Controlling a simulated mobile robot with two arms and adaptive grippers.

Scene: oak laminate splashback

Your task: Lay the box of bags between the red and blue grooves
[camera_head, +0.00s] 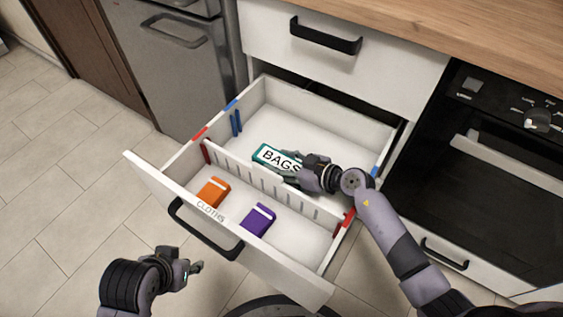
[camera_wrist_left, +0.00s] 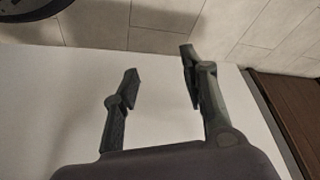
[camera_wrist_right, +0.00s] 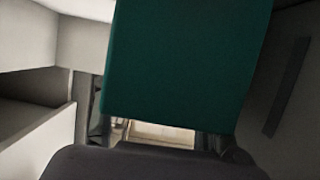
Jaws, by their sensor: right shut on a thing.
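The green box of bags (camera_head: 268,154), labelled BAGS, is in the open drawer's rear part, behind the divider (camera_head: 250,178). My right gripper (camera_head: 290,168) is shut on it; I cannot tell whether the box touches the floor. The box fills much of the right wrist view (camera_wrist_right: 190,60). The blue grooves (camera_head: 236,123) are farther back on the left wall, with a blue mark (camera_head: 374,172) on the right wall. My left gripper (camera_head: 196,268) is in front of the drawer; its fingers are apart and empty in the left wrist view (camera_wrist_left: 160,82).
The front compartment holds an orange box (camera_head: 214,192) and a purple box (camera_head: 258,219), with a CLOTHS label (camera_head: 210,211). The drawer's rear floor (camera_head: 310,132) is bare. An oven (camera_head: 500,170) stands to the right and a steel appliance (camera_head: 180,80) to the left.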

